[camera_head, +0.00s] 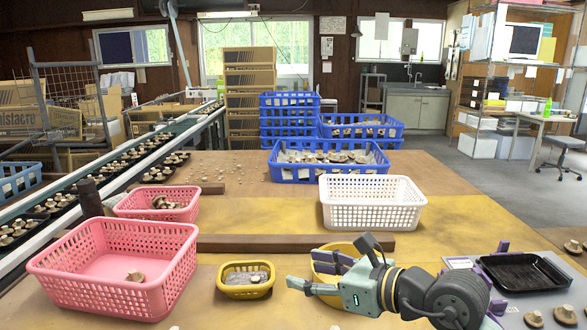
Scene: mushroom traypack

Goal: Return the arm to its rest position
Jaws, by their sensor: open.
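My gripper (312,272) is at the lower middle right, above the near part of the table. Its fingers point to the left and are apart, with nothing visible between them. My forearm reaches in from the bottom right. A yellow bowl (328,258) shows behind the gripper and is partly hidden by it; I cannot tell whether they touch.
A black tray (497,279) lies right of my arm, with loose mushrooms (564,313) near it. A small yellow basket (223,290) and pink baskets (60,287) stand left. A white basket (326,217) and a wooden bar (290,242) lie beyond the gripper.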

